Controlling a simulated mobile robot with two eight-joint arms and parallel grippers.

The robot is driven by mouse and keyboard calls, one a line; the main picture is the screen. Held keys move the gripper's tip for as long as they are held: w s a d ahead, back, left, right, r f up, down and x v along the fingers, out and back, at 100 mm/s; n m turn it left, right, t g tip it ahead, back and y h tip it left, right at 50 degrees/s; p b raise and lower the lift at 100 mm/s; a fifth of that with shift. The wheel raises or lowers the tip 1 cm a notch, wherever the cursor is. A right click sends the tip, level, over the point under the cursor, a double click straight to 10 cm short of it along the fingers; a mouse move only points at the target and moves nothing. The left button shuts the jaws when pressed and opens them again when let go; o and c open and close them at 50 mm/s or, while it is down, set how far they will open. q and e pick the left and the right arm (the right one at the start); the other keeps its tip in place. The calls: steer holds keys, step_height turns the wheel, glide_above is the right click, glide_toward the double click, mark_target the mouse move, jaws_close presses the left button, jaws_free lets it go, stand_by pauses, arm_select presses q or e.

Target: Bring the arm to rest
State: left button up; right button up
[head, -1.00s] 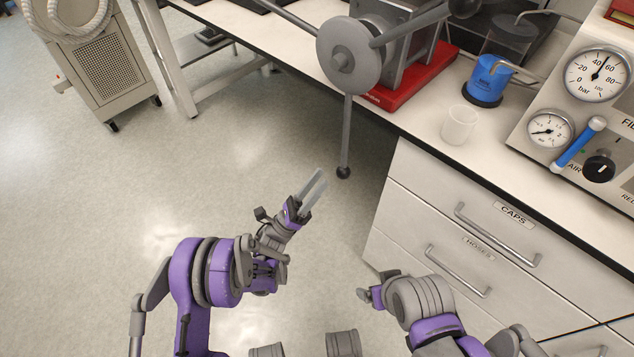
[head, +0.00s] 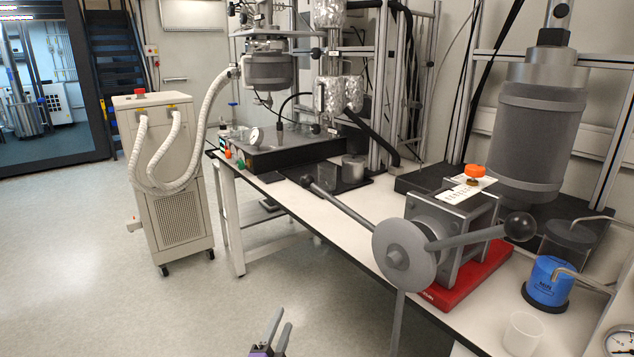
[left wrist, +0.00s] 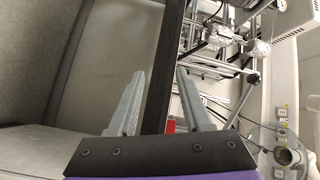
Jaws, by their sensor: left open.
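My left gripper (head: 273,332) shows at the bottom edge of the head view, low in front of the bench and over the floor. Its two grey fingers stand apart and nothing is between them. In the left wrist view the open fingers (left wrist: 160,100) reach up on either side of a dark vertical bar, which lies behind them. The rest of my left arm is below the head view. My right arm and gripper are out of both current views.
A white bench (head: 330,235) carries a spoked-handle press (head: 400,255) on a red base (head: 470,280), its handles jutting over the front edge. A blue container (head: 548,282) and clear beaker (head: 522,333) stand at right. A chiller cart (head: 165,190) stands left. Floor between is clear.

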arm_select(q)
steer(key=s+a+f+n+g+y, duration=0.1)
steer(key=s+a+f+n+g, duration=0.3)
steer(key=s, duration=0.7)
steer(key=s+a+f+n+g+y, duration=0.25)
steer(key=s+f+n+g, duration=0.35)
steer(key=s, duration=0.5)
steer(key=s+a+f+n+g, duration=0.25)
steer(key=s+n, duration=0.35)
steer(key=s, duration=0.6)
step_height(320, 180, up, 28)
steer(key=p, duration=2.4)
steer(key=shift+w+a+f+p, duration=0.15)
steer(key=shift+w+a+p, duration=0.2)
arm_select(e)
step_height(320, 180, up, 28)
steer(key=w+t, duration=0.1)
arm_select(q)
steer(key=shift+s+f, duration=0.1)
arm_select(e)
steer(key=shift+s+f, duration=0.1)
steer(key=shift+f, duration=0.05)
